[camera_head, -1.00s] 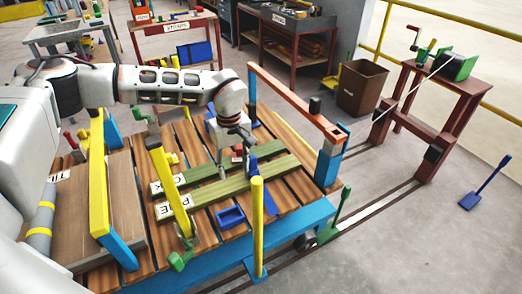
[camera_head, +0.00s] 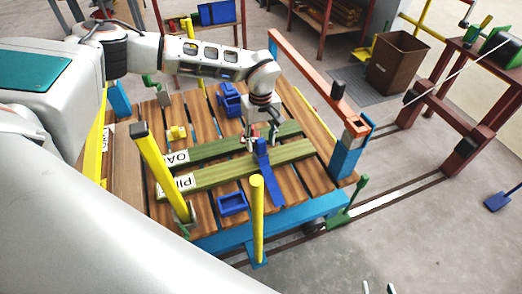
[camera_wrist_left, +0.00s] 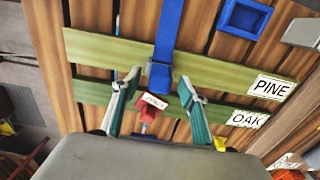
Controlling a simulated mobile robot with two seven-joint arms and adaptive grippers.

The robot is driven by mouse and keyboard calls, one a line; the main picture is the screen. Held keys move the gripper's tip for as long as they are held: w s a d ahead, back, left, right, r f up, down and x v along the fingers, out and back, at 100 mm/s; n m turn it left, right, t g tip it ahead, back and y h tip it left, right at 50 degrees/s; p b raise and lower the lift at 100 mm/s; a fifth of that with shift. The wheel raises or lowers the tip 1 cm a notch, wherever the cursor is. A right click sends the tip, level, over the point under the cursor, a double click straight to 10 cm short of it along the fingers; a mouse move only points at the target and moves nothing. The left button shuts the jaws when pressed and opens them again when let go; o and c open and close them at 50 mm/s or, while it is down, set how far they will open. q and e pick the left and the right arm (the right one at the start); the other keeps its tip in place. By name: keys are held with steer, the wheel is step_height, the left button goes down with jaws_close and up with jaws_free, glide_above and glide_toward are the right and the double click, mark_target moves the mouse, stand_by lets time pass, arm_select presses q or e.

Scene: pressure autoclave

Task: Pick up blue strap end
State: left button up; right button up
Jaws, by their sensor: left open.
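The blue strap (camera_head: 270,178) lies across the pine board (camera_head: 205,178) and runs down toward the cart's blue front rail. In the left wrist view its end is a blue block (camera_wrist_left: 159,77) over the pine board's edge, near the oak board (camera_wrist_left: 215,112). My left gripper (camera_head: 260,146) is above the boards at the strap end. In the wrist view its two green-tipped fingers (camera_wrist_left: 159,84) are apart, one each side of the strap end; contact is not visible. A red labelled piece (camera_wrist_left: 152,105) shows between the fingers. Two tips of my right gripper (camera_head: 378,289) show apart at the bottom edge.
A yellow post (camera_head: 257,215) stands at the cart's front, and a leaning yellow post (camera_head: 160,170) stands left of the boards. An orange bar (camera_head: 305,68) spans the right side. A blue open frame (camera_head: 232,204) lies on the slats.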

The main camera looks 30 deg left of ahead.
arm_select(q)
steer(key=shift+f, duration=0.8)
jaws_close()
steer(key=shift+r, duration=0.1)
